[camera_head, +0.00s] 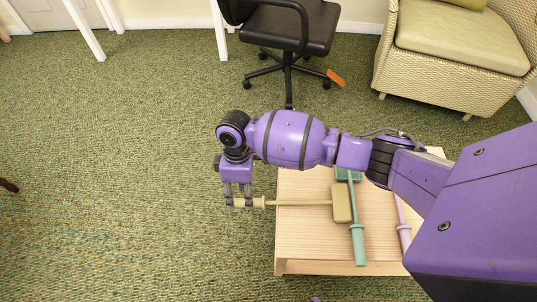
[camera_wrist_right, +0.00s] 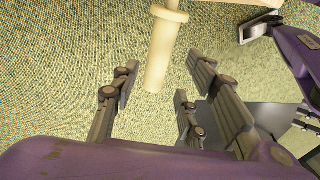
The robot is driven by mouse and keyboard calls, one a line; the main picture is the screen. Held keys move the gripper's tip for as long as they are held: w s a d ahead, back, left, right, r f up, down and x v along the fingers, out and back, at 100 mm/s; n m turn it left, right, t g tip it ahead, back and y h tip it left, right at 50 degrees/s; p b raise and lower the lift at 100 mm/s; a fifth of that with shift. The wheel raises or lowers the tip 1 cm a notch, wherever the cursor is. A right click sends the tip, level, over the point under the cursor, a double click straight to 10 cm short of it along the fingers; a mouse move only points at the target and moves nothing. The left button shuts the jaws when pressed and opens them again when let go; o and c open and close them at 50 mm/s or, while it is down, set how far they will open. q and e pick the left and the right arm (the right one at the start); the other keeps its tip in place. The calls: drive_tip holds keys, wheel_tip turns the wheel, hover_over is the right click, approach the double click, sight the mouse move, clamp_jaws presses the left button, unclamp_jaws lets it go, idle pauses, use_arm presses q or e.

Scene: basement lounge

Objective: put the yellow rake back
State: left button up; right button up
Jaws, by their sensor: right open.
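The yellow rake (camera_head: 300,203) lies across the left part of the light wooden table (camera_head: 310,240). Its flat head (camera_head: 341,203) is on the table and its handle sticks out past the left edge, over the carpet. My right gripper (camera_head: 240,203) is at the handle's outer end, beyond the table edge. In the right wrist view the pale yellow handle (camera_wrist_right: 163,48) reaches in between the spread fingers of my right gripper (camera_wrist_right: 165,85). The fingers are open and a gap shows beside the handle.
A green tool (camera_head: 357,235) lies beside the rake head, and a lilac tool (camera_head: 403,230) lies farther right, partly behind my arm. A black office chair (camera_head: 290,30) and a wicker armchair (camera_head: 455,55) stand beyond the table. An orange object (camera_head: 336,77) is near the chair base.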

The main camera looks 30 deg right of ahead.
use_arm(q)
drive_tip(key=p+v, duration=0.2)
drive_tip(key=v, duration=0.1)
drive_tip(key=shift+w+p, duration=0.15)
drive_tip(key=shift+p, duration=0.2)
use_arm(e)
drive_tip(key=v, duration=1)
drive_tip(key=shift+w+r, duration=0.25)
drive_tip(key=shift+r, duration=0.1)
use_arm(q)
drive_tip(key=shift+w+r, duration=0.2)
drive_tip(key=shift+w, duration=0.05)
